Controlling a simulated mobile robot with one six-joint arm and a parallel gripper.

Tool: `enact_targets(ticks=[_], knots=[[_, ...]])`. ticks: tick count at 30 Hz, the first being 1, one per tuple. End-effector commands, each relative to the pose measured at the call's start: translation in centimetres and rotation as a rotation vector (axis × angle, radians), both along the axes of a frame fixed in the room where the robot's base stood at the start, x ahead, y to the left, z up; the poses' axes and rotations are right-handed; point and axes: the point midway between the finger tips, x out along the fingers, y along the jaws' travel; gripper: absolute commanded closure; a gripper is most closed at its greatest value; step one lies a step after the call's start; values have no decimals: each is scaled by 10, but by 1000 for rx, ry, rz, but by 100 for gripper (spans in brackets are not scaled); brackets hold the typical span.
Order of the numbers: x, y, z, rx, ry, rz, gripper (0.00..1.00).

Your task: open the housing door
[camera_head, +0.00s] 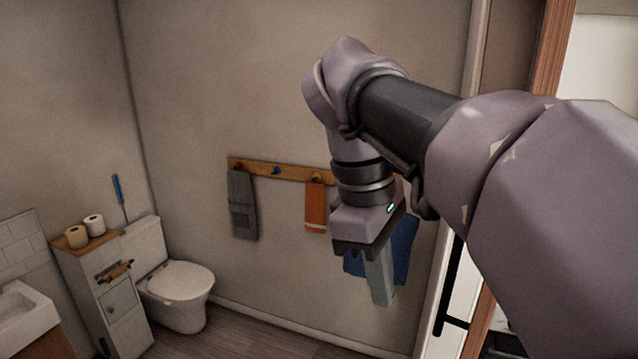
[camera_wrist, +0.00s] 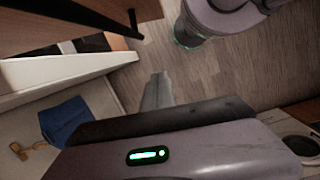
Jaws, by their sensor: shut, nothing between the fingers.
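A white door with a wood-coloured edge stands at the right in the head view, mostly behind my arm. Its long black handle (camera_head: 449,287) shows below the arm. I cannot tell which panel is the housing door, or whether this one is shut or ajar. In the wrist view a black handle (camera_wrist: 134,24) shows at the top, beside a brown wooden edge and a white panel (camera_wrist: 60,72). My gripper (camera_head: 382,291) is shut and empty, pointing down, left of the handle and apart from it. Its fingers (camera_wrist: 158,92) point towards the floor in the wrist view.
A blue towel (camera_head: 405,246), an orange towel (camera_head: 316,208) and a grey towel (camera_head: 242,205) hang from a wooden rack (camera_head: 250,167) on the wall. A toilet (camera_head: 183,290), a small cabinet (camera_head: 121,310) and a sink (camera_head: 22,312) stand left. Some floor (camera_head: 262,335) is clear.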

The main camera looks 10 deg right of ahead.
Motion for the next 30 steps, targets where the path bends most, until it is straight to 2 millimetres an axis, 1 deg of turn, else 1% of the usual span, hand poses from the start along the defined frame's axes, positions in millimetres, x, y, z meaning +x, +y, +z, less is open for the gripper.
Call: enact_targets(ticks=[1,3,5,7,8,11,18,24,26,30], knots=[[8,-1,48,-2,32,34,100],[15,-1,71,-1,64,77,100],[19,0,81,3,81,101,100],[21,0,84,6,91,115,100],[22,0,82,6,93,118,100],[20,-2,68,8,95,121,100],[12,-12,14,7,95,121,100],[6,-20,-26,8,94,120,100],[-2,-30,-18,8,90,117,100],[-12,-45,-16,9,91,119,100]])
